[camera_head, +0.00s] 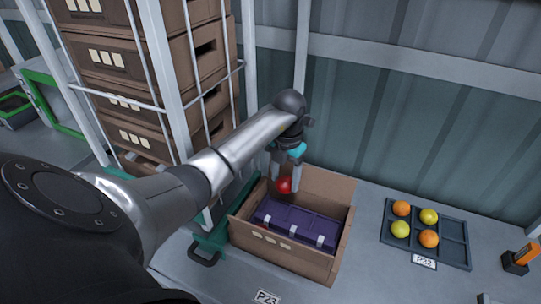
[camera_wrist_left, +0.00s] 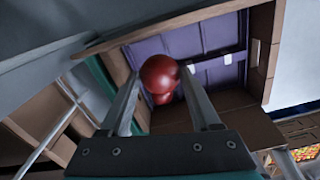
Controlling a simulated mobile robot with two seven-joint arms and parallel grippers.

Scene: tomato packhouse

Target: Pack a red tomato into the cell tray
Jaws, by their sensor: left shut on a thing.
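My left gripper (camera_head: 285,168) is shut on a red tomato (camera_head: 284,186) and holds it above the back left part of an open brown box (camera_head: 341,235). A purple cell tray (camera_head: 285,222) lies inside this box. In the left wrist view the tomato (camera_wrist_left: 159,72) sits between the fingertips, with the purple tray (camera_wrist_left: 210,38) behind it. A second red patch (camera_wrist_left: 162,98) shows just below the held tomato; I cannot tell whether it is another tomato. The tray's cells are largely hidden in the head view. My right gripper is not in view.
A dark tray (camera_head: 457,253) with several orange and yellow tomatoes stands at right, with some empty cells, near a P32 label (camera_head: 424,262). A caged stack of brown crates (camera_head: 160,95) rises at left. An orange-topped device (camera_head: 524,256) stands far right. The bench between box and dark tray is clear.

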